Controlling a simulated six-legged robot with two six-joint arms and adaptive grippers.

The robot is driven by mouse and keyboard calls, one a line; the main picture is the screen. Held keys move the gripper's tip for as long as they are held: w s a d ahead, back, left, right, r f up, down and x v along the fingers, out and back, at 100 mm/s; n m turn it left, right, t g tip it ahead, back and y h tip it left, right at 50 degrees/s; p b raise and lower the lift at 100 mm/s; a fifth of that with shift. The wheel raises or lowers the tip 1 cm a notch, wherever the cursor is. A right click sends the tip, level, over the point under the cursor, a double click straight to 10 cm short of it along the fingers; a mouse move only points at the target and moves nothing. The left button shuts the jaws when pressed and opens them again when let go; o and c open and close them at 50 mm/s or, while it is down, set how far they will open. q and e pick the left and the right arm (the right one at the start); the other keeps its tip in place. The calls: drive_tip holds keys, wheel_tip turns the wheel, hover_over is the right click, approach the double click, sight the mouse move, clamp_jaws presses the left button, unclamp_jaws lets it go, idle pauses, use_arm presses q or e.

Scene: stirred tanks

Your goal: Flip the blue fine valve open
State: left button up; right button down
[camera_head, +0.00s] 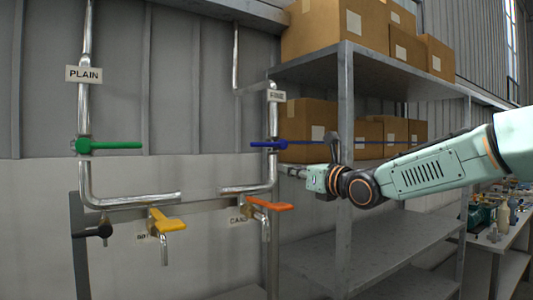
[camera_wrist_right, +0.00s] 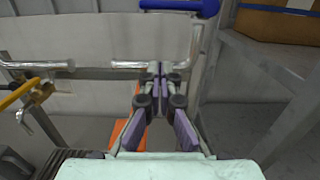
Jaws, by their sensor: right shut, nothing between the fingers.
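My left gripper is not in view.
A green handle (camera_head: 110,145) sits level on the PLAIN pipe. Yellow (camera_head: 166,222) and orange (camera_head: 268,204) tap handles are lower down. A metal shelf rack (camera_head: 345,120) with cardboard boxes stands right beside the FINE pipe, close to my right arm.

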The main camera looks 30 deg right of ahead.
sight(267, 144)
drive_tip(key=w+a+r+p, duration=0.1)
drive_tip(key=w+r+p, duration=0.3)
drive_tip(key=w+p, duration=0.4)
drive_tip(key=w, duration=0.2)
drive_tip(key=shift+w, duration=0.4)
drive_tip(key=shift+w+a, duration=0.15)
drive_tip(key=shift+w, duration=0.05)
drive_tip(key=shift+s+r, duration=0.1)
drive_tip(key=shift+s, duration=0.05)
drive_tip(key=shift+r+m, duration=0.2)
drive_tip(key=shift+m, duration=0.2)
